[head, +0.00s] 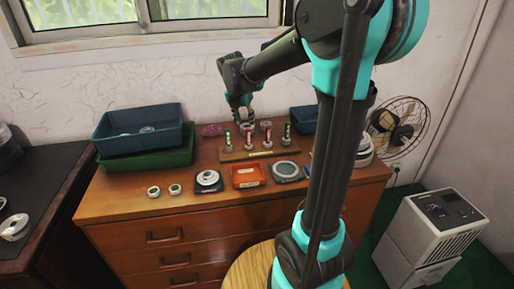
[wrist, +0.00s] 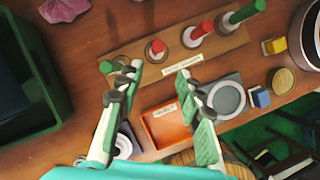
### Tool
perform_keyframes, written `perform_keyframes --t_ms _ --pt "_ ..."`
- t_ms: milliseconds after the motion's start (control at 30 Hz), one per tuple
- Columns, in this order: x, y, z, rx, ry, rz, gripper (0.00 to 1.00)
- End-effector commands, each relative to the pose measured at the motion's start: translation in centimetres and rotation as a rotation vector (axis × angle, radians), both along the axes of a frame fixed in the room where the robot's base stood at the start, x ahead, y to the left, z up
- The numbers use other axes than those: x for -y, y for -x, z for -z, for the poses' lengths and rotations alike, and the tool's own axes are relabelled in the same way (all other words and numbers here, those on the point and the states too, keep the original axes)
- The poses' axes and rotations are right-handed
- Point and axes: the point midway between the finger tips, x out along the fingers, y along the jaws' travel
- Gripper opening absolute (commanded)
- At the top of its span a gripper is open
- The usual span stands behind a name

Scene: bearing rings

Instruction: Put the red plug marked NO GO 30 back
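A wooden rack (head: 262,154) with a pale label stands on the dresser top; it also shows in the wrist view (wrist: 218,57). Red-topped plugs, one nearer the middle (wrist: 158,48) and one to its right (wrist: 202,28), stand on it, with a green-handled plug (wrist: 243,13) farther right. The markings are too small to read, so I cannot tell which is NO GO 30. My gripper (wrist: 155,80) is open, with nothing seen between its fingers. It hangs above the rack's left part in the head view (head: 240,110). Its left finger hides part of the rack.
An orange-red tray (wrist: 167,127) lies in front of the rack, beside a grey round-topped item (wrist: 227,98). Blue and green bins (head: 140,158) stand left. Two small rings (head: 154,192) lie at the front left. A pink item (head: 212,130) is behind.

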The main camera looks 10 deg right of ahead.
Motion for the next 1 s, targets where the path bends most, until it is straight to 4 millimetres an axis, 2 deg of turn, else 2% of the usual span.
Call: perform_keyframes --t_ms 167,400,800,1000 --pt "1.8 3.8 2.1 0.059 -0.149 0.336 0.37" --pt "4.2 10.8 6.2 0.153 -0.426 0.978 0.37" --pt "6.0 22.1 13.0 0.238 -0.834 2.010 0.37" --pt "6.1 25.2 14.9 0.246 -0.940 2.314 0.37"
